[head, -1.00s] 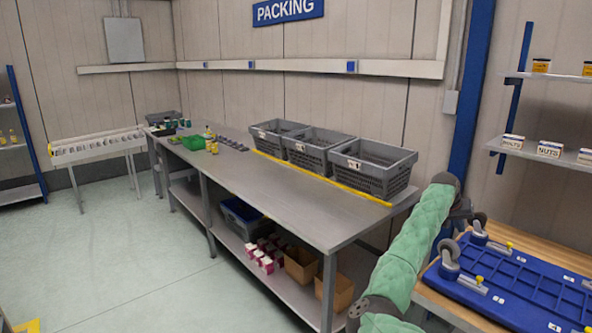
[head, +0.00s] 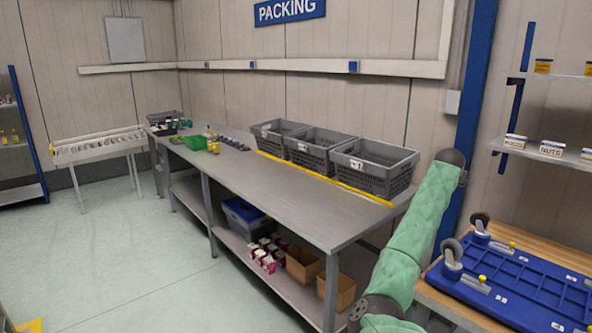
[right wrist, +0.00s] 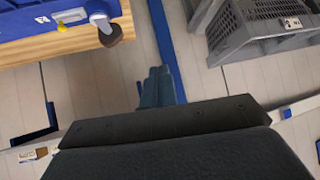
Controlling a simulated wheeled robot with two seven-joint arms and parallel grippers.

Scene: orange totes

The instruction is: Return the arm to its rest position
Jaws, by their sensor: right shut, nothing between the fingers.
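My right arm, in a green sleeve (head: 415,235), rises from the bottom right of the head view, in front of the gap between the steel bench and the wooden table. Its dark upper joint (head: 451,157) shows, but the gripper is hidden there. In the right wrist view my right gripper (right wrist: 158,74) has its fingers together, with nothing between them. It is clear of the things around it. My left gripper and arm are not in view.
A steel bench (head: 290,205) carries three grey crates (head: 372,178). A blue wheeled platform (head: 540,292) lies wheels up on a wooden table (head: 470,318) at right. Shelves (head: 545,152) hang behind it. Open floor (head: 130,260) lies at left.

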